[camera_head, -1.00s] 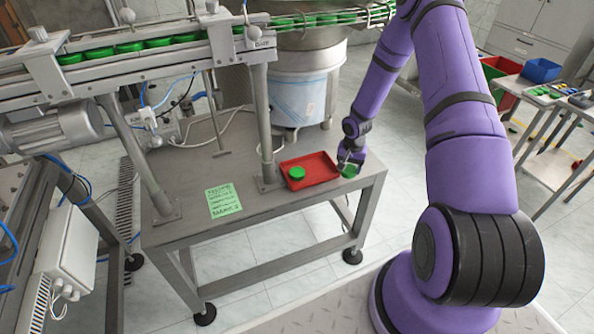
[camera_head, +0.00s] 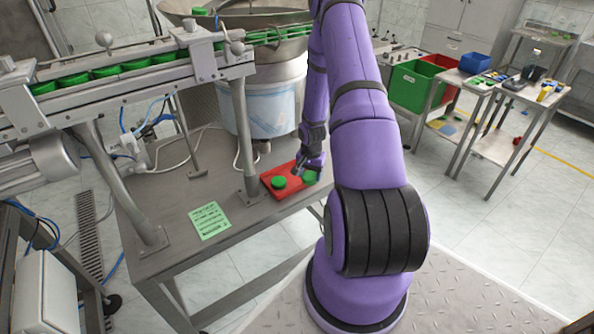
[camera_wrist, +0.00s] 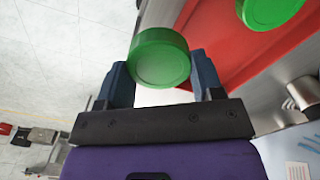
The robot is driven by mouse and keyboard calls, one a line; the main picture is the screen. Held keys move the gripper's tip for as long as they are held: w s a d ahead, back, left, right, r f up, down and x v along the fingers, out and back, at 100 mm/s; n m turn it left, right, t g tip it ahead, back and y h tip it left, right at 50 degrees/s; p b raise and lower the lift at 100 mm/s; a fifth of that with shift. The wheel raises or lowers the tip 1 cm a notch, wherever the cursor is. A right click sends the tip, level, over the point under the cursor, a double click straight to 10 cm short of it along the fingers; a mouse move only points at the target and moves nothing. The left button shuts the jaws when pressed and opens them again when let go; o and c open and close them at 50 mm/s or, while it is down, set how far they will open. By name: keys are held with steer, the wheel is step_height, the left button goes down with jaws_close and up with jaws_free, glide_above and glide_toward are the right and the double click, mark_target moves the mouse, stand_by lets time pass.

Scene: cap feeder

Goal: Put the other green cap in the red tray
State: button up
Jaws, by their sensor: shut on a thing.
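My gripper (camera_head: 302,169) is shut on a green cap (camera_head: 310,176) at the right end of the red tray (camera_head: 292,189). In the wrist view the held cap (camera_wrist: 159,60) sits between the two dark fingers of my gripper (camera_wrist: 160,68), slightly tilted. The tray (camera_wrist: 222,55) lies just beyond it to the upper right, and the held cap overlaps the tray's edge in this view. Its height above the tray is unclear. Another green cap (camera_head: 278,183) lies in the tray's left part; it also shows at the top of the wrist view (camera_wrist: 268,10).
The tray stands on a grey metal table (camera_head: 167,222) with a green note (camera_head: 209,220). A conveyor (camera_head: 120,85) carrying several green caps runs above the left side, with a post (camera_head: 246,135) close to the tray. A steel bowl feeder (camera_head: 272,100) stands behind.

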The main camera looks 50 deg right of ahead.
steer(key=w+d, duration=0.1)
steer(key=w, duration=0.1)
steer(key=w+d, duration=0.1)
steer(key=w, duration=0.2)
steer(key=w+d+f, duration=0.1)
steer(key=w, duration=0.1)
steer(key=shift+w+d, duration=0.25)
steer(key=shift+w, duration=0.05)
steer(key=shift+f, duration=1.65)
steer(key=shift+f, duration=0.1)
steer(key=o, duration=0.6)
step_height(320, 180, up, 12)
steer(key=shift+r, duration=0.1)
